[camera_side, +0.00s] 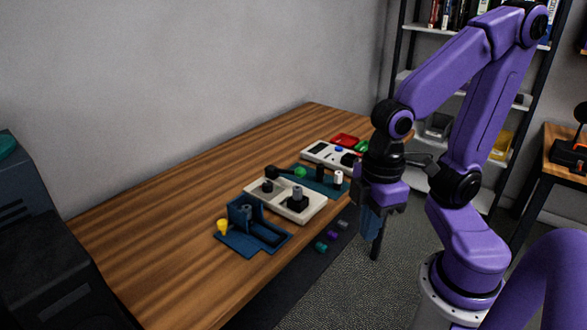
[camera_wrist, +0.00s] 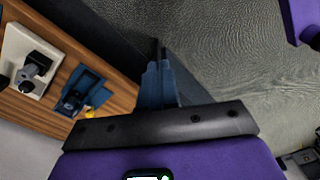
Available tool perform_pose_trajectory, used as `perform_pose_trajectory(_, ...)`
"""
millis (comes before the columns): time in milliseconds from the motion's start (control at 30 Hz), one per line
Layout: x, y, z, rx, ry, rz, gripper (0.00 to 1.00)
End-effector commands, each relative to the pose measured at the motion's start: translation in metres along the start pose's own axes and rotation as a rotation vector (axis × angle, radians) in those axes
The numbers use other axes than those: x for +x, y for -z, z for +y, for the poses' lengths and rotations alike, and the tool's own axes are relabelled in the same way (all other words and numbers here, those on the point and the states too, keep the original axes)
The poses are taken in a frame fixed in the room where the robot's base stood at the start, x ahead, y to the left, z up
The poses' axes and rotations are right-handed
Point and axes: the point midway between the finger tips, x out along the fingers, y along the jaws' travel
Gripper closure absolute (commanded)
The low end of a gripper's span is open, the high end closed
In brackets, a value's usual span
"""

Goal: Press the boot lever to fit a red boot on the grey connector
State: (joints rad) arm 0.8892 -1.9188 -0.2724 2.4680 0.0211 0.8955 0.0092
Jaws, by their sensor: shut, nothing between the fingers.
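A blue fixture (camera_side: 262,240) stands near the table's front edge, with a yellow knob (camera_side: 222,227) at its left that looks like a lever's end. A grey upright part shows in the fixture; I cannot tell if it is the grey connector. A white block (camera_side: 318,209) behind it holds dark sockets and a grey upright piece (camera_side: 297,193). The blue fixture (camera_wrist: 92,79) and yellow knob (camera_wrist: 88,112) also show in the wrist view. My gripper (camera_side: 376,256) is shut and empty, pointing down beyond the table's front edge, apart from everything. Its fingertips meet in the wrist view (camera_wrist: 157,47). No red boot is clearly visible.
A teal board (camera_side: 328,188) carries small upright pieces. The table's left half is clear.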

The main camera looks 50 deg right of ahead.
Motion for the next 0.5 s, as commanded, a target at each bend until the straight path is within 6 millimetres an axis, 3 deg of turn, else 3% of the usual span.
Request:
perform_pose_trajectory(267, -0.006, 0.049, 0.048, 0.31, 0.03, 0.079, 1.0)
perform_pose_trajectory(500, -0.01, 0.081, 0.11, 0.589, 0.043, 0.159, 1.0)
